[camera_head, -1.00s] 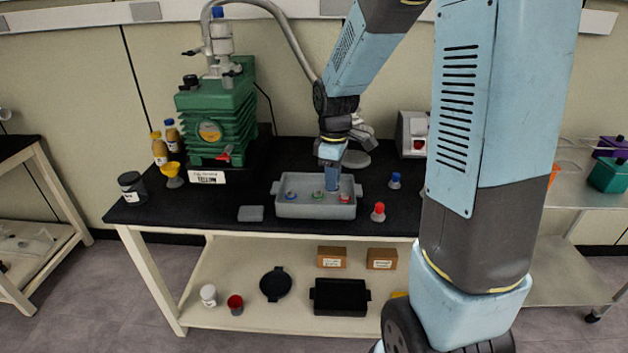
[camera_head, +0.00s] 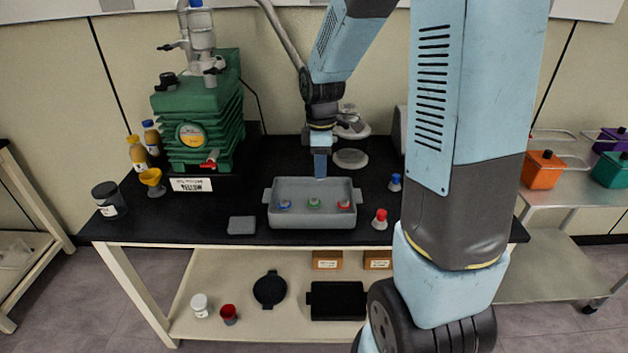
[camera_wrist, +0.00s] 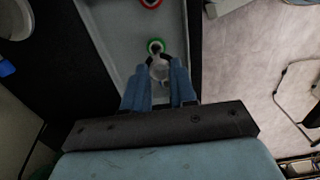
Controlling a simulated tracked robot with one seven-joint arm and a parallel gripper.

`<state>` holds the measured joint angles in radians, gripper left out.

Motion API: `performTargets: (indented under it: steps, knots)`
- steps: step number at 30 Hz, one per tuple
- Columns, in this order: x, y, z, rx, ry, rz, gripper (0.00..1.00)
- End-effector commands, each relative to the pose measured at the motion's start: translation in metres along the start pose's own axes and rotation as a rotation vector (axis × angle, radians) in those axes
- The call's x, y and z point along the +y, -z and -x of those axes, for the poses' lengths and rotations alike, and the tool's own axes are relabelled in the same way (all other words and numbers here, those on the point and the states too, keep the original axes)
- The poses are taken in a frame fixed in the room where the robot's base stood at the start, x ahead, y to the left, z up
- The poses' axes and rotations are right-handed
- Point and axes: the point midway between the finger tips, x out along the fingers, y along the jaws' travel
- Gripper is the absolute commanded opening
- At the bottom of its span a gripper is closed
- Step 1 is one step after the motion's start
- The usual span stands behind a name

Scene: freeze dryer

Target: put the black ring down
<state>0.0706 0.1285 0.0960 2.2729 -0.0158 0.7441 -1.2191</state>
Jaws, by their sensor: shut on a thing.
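My gripper (camera_head: 320,172) points down over the rear part of the grey tray (camera_head: 312,222), raised above its floor. In the wrist view its two blue fingers (camera_wrist: 160,84) are shut on the black ring (camera_wrist: 150,62), a thin dark band at the fingertips, partly hidden by them. A pale grey-white piece shows within the ring; I cannot tell whether it is held too. In the head view the ring cannot be made out. The tray holds small pieces with a blue ring (camera_head: 284,205), a green ring (camera_head: 314,204) and a red ring (camera_head: 344,205).
A green pump (camera_head: 200,125) stands left of the tray. A grey block (camera_head: 242,225) lies at the tray's left. A red-topped piece (camera_head: 380,219) and a blue-topped piece (camera_head: 395,183) stand at its right. The black tabletop (camera_head: 180,217) is clear at the front left.

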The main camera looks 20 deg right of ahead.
Motion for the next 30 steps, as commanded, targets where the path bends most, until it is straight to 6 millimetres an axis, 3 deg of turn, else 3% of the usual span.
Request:
performTargets:
  steps: [5, 15, 26, 30]
  knots:
    - [0.028, 0.009, -0.014, -0.001, 0.003, 0.004, 0.07]
    - [0.062, 0.018, -0.056, -0.001, 0.002, 0.004, 0.07]
    - [0.075, 0.021, -0.072, -0.001, 0.001, 0.004, 0.07]
    - [0.075, 0.021, -0.091, -0.002, 0.003, 0.003, 0.07]
